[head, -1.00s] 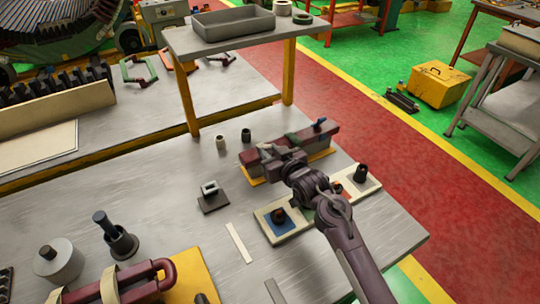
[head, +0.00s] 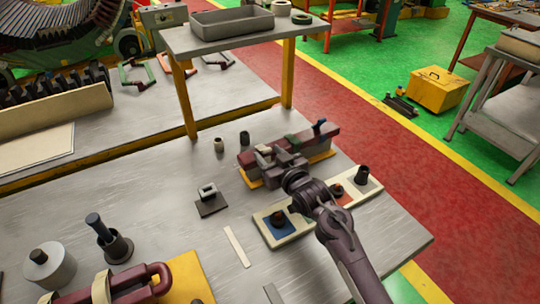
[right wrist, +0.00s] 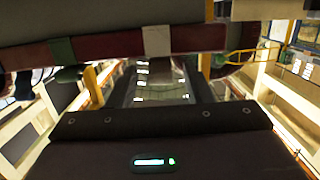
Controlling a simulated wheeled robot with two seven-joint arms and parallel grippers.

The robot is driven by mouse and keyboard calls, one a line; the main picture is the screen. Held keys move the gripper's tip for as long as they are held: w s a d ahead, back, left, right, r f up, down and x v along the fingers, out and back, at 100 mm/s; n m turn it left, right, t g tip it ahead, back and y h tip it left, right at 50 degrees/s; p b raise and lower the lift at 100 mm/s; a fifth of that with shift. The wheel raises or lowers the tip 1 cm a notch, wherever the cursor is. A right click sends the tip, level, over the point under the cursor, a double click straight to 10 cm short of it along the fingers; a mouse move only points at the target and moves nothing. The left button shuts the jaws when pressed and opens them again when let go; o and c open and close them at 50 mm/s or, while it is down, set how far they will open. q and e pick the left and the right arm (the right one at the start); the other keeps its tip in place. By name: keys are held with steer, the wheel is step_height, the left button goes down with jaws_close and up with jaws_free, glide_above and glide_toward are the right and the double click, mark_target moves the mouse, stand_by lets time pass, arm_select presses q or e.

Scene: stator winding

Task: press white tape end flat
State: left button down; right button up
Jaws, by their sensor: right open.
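A dark red bar (head: 322,135) lies on a yellow-based fixture (head: 321,156) on the near table. The white tape (right wrist: 157,40) crosses the bar in the right wrist view, with a green band (right wrist: 60,50) left of it. The green band also shows in the head view (head: 292,140). My right gripper (head: 270,158) is open at the near side of the bar, around the taped stretch. It partly hides the bar there. Whether a finger touches the tape, and whether the tape end lies flat, I cannot tell. My left gripper is not in view.
A cream tray (head: 297,232) with blue and red pads sits under my right forearm. A pale strip (head: 237,246) and a small dark block (head: 210,205) lie to the left. A raised shelf (head: 235,34) stands behind.

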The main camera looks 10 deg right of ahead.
steer(key=b+v, duration=0.1)
steer(key=v, duration=0.6)
steer(key=shift+s, duration=0.35)
steer(key=shift+d+r, duration=0.1)
